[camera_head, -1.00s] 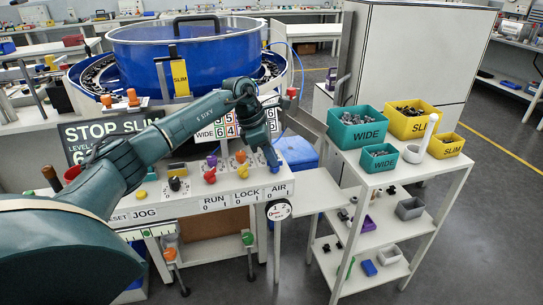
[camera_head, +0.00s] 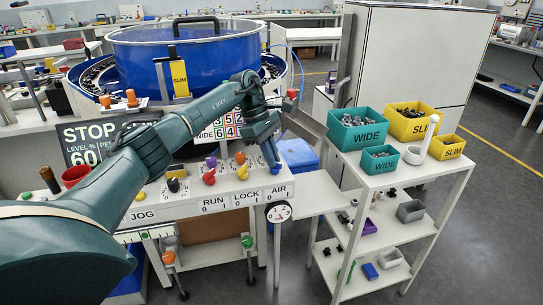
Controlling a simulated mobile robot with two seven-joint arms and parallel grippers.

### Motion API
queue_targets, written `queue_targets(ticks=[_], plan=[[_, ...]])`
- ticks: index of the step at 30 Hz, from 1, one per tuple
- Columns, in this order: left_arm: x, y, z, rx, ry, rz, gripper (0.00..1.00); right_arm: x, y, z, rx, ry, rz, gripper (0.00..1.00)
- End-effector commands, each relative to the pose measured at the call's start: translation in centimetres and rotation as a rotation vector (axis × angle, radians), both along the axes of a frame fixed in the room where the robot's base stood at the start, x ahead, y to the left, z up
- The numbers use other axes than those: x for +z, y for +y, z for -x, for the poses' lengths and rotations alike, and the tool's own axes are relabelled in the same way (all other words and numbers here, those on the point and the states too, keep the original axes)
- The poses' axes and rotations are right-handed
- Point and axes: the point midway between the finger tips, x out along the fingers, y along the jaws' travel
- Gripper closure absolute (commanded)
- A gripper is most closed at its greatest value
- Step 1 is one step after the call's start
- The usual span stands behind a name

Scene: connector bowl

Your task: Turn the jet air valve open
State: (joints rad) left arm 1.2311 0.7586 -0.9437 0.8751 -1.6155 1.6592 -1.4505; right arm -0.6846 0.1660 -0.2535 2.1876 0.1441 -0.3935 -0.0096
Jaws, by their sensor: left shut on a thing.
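The control panel (camera_head: 160,212) runs along the front of the machine, with labels JOG, RUN, LOCK and AIR. At its right end, above the AIR label (camera_head: 277,190), a small blue handle (camera_head: 277,169) shows; it looks like the jet air valve. My left gripper (camera_head: 274,164) points down and is shut on this blue handle, hiding most of it. The handle's exact angle cannot be told. A round pressure gauge (camera_head: 279,211) hangs just below the AIR label. My right gripper is not in view.
Red and yellow knobs (camera_head: 209,177) stand left of the gripper. Behind is the large blue bowl (camera_head: 190,55). To the right, a white shelf cart (camera_head: 378,182) holds teal WIDE bins (camera_head: 357,130) and yellow SLIM bins (camera_head: 411,122). A grey chute lies between panel and cart.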

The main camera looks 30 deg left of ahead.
Motion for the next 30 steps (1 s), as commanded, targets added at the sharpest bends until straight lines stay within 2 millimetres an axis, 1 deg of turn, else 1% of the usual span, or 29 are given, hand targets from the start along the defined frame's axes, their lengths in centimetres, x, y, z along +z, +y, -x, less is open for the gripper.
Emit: queue_targets(ticks=[11, 12, 19, 26, 30], plan=[[0.12, 0.03, -0.05, -0.005, -0.003, -0.001, 1.00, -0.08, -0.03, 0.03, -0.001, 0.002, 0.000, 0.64], [0.12, 0.03, -0.05, -0.005, -0.003, -0.001, 0.88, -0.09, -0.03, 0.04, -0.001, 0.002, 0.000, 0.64], [0.06, 0.02, -0.02, -0.004, -0.001, -0.001, 0.69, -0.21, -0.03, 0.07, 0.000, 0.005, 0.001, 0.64], [0.07, 0.03, -0.01, -0.003, -0.001, -0.001, 0.69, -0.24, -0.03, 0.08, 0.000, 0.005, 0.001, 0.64], [0.97, 0.41, -0.02, -0.002, -0.002, -0.001, 0.69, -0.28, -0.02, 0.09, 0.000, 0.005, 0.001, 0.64]])
